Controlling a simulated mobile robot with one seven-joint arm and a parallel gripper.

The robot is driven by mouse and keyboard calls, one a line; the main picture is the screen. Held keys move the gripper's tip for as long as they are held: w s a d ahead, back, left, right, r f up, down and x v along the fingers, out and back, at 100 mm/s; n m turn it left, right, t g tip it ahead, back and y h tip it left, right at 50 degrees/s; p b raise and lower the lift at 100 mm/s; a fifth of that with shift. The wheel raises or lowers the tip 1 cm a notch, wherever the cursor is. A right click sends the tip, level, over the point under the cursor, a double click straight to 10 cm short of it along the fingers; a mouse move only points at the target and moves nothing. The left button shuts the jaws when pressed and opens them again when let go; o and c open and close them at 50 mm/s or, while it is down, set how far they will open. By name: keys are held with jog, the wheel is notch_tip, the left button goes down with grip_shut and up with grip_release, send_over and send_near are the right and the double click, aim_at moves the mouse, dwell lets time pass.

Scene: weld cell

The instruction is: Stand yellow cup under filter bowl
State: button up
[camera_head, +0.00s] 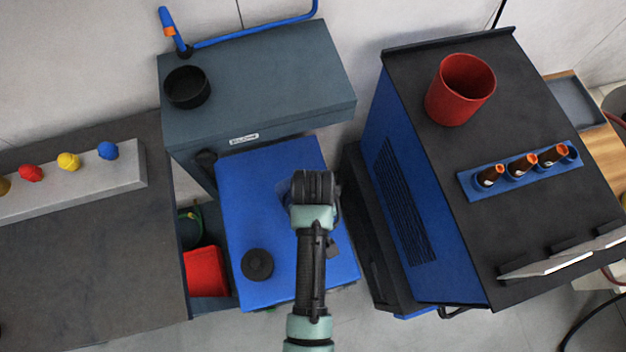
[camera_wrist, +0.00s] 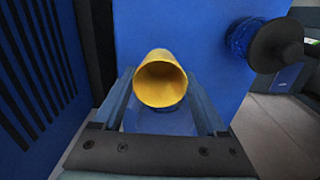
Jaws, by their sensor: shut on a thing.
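The yellow cup (camera_wrist: 160,82) shows in the wrist view between the two fingers of my gripper (camera_wrist: 161,90), with its round mouth toward the camera. My gripper is shut on it. In the head view, my wrist hides the fingers and cup over the blue cabinet (camera_head: 262,207). A blue cylinder with a black disc (camera_wrist: 270,45) stands out from the blue surface right of the cup in the wrist view. A black round part (camera_head: 257,265) shows on the blue cabinet in the head view. I cannot make out for certain which part is the filter bowl.
A grey-blue top (camera_head: 265,75) with a black cup (camera_head: 187,87) lies behind the cabinet. At right, a dark-topped blue machine (camera_head: 440,170) carries a red cup (camera_head: 460,89) and a blue rack (camera_head: 520,171). A dark bench (camera_head: 95,260) and a red bin (camera_head: 205,272) are at left.

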jog(key=shift+f+b, duration=0.3)
jog(key=shift+f, duration=1.8)
jog(key=shift+f, duration=0.2)
jog(key=o, duration=1.3)
jog(key=shift+r, duration=0.15)
